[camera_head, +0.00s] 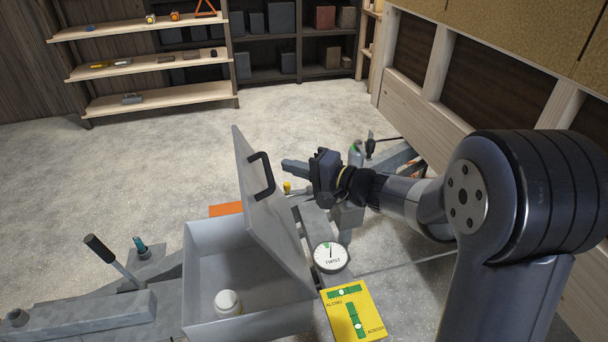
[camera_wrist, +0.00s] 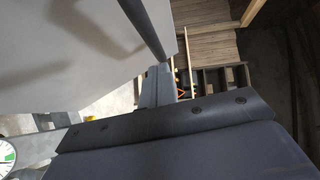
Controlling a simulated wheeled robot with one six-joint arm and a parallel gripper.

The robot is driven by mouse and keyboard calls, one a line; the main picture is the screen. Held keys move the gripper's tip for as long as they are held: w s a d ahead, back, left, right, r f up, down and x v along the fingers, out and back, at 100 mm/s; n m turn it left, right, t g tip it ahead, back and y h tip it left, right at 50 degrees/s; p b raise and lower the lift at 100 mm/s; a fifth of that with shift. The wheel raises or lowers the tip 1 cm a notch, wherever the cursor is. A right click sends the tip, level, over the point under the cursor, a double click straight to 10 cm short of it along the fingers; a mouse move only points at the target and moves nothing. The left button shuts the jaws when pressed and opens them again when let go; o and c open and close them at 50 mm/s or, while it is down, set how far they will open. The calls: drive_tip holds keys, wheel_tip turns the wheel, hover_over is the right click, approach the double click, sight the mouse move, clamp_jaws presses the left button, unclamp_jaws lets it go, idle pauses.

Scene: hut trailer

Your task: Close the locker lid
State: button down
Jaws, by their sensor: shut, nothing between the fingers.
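The grey locker (camera_head: 205,292) is an open box at the lower middle of the head view. Its lid (camera_head: 268,222) stands raised at its right side, tilted a little, with a black handle (camera_head: 262,174) on its outer face. A white jar (camera_head: 228,302) sits inside the locker. My gripper (camera_head: 286,164) is shut and empty, to the right of the lid's upper part and apart from the handle in the head view. In the wrist view the pale lid (camera_wrist: 85,55) fills the upper left, and the shut fingers (camera_wrist: 157,85) are close by; contact cannot be told.
A round TWIST dial (camera_head: 330,257) and a yellow card with green levels (camera_head: 354,312) are right of the locker. A black-handled lever (camera_head: 110,260) stands at the left. An orange piece (camera_head: 226,210) lies behind the locker.

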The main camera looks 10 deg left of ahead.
sight(252, 184)
drive_tip(key=s+a+h+b, duration=0.1)
drive_tip(key=a, duration=0.2)
drive_tip(key=s+a+f+n+h+b, duration=0.1)
drive_tip(key=s+a+b, duration=0.1)
drive_tip(key=a, duration=0.1)
drive_tip(key=s+a+f+n+b, duration=0.1)
drive_tip(key=a, duration=0.2)
drive_tip(key=shift+s+f+h+b, duration=0.2)
drive_tip(key=shift+s+h+b, duration=0.1)
drive_tip(key=shift+h, duration=0.1)
drive_tip(key=s+a+f+n+h+p, duration=0.2)
drive_tip(key=s+a+f+p, duration=0.1)
drive_tip(key=a+f, duration=0.4)
drive_tip(key=s+a+f+n+t+h+p, duration=0.1)
drive_tip(key=s+a+f+h+p, duration=0.2)
drive_tip(key=a+f, duration=0.4)
wheel_tip(252, 184, down, 5)
drive_tip(key=shift+s+a+r+n+h+p, duration=0.1)
drive_tip(key=shift+s+a+n+h+p, duration=0.25)
drive_tip(key=shift+s+p, duration=0.25)
